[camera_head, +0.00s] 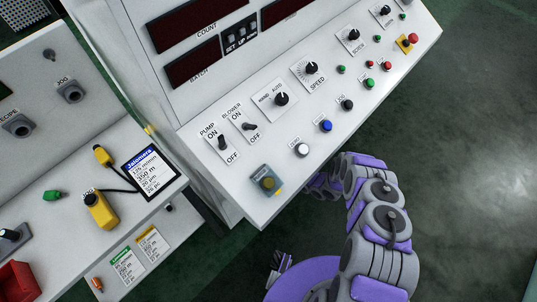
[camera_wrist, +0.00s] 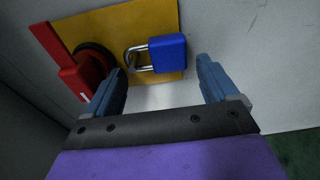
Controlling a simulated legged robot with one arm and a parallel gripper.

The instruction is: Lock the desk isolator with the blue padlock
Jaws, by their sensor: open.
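The blue padlock (camera_wrist: 168,53) shows in the wrist view in front of a yellow plate (camera_wrist: 158,18). Its body points right and its silver shackle (camera_wrist: 136,58) points left, toward the black collar of the red isolator handle (camera_wrist: 78,75). I cannot tell whether the shackle passes through the handle or is closed. My gripper (camera_wrist: 163,85) is open. Its two blue-grey fingers lie below the padlock in the picture, one to each lower side, with nothing between them. In the head view my arm reaches under the console edge, and the gripper, isolator and padlock are hidden.
The white control console (camera_head: 225,190) with switches and knobs overhangs my arm. A second bench (camera_head: 75,260) at left holds a yellow hand device (camera_head: 101,211), a cable and label cards. Dark green floor (camera_head: 460,150) is clear at right.

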